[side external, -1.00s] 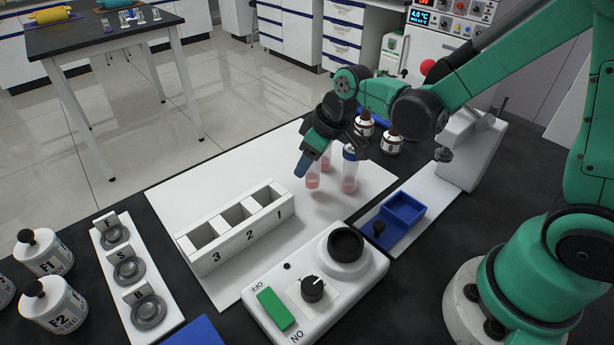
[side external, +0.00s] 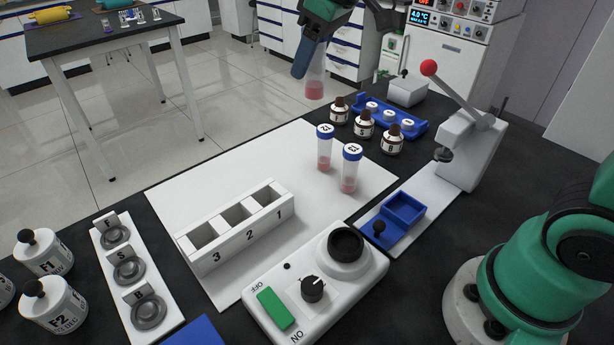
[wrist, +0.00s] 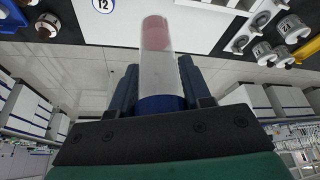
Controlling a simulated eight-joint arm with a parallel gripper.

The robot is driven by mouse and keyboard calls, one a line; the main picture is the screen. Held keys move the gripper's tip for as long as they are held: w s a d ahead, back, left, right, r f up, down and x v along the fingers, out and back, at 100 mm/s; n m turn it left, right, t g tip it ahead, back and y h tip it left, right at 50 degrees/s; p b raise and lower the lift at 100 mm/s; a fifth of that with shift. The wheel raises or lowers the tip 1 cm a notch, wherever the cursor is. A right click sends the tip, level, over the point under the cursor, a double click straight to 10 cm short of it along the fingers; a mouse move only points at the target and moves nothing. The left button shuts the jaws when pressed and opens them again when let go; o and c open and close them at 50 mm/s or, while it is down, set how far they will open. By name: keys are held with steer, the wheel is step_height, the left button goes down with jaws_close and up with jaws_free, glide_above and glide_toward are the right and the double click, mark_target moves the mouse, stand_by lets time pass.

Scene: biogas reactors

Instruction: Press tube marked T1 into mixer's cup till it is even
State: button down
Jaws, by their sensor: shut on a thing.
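My gripper (side external: 305,62) is raised high above the far part of the bench, shut on a clear blue-capped tube (side external: 315,85) with pink liquid. In the wrist view the held tube (wrist: 157,65) sits between the fingers, its blue cap (wrist: 160,104) at the palm; its mark is hidden. The mixer (side external: 270,300) is at the front, with a round black cup (side external: 346,243), empty, on its right end. Two more blue-capped tubes, one (side external: 325,150) and another (side external: 350,170), stand upright on the white mat. One cap reads T2 in the wrist view (wrist: 103,5).
A white rack (side external: 237,228) numbered 1 to 3 stands on the mat (side external: 215,180). Brown bottles (side external: 364,124) and a blue tray (side external: 405,118) are behind the tubes. A lever press (side external: 472,150) and blue box (side external: 404,210) stand at right.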

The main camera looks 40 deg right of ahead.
steer(key=s+a+f+n+g+y, duration=0.1)
steer(key=s+a+f+n, duration=0.2)
steer(key=s, duration=0.4)
steer(key=s+a+f+n+y, duration=0.1)
steer(key=s+a+f+n, duration=0.1)
steer(key=s+a+f, duration=0.35)
steer(key=shift+s+d+f, duration=0.2)
steer(key=shift+s+f, duration=0.05)
steer(key=shift+f, duration=0.55)
steer(key=shift+s+d+f, duration=0.25)
steer(key=shift+s+f, duration=0.05)
steer(key=shift+f, duration=0.45)
steer(key=shift+s+d+f, duration=0.2)
steer(key=shift+s+f, duration=0.05)
steer(key=shift+f, duration=0.55)
steer(key=shift+f, duration=0.3)
stand_by(0.4)
stand_by(0.5)
step_height(320, 180, up, 8)
stand_by(0.8)
steer(key=shift+w+h, duration=0.1)
steer(key=shift+h, duration=0.2)
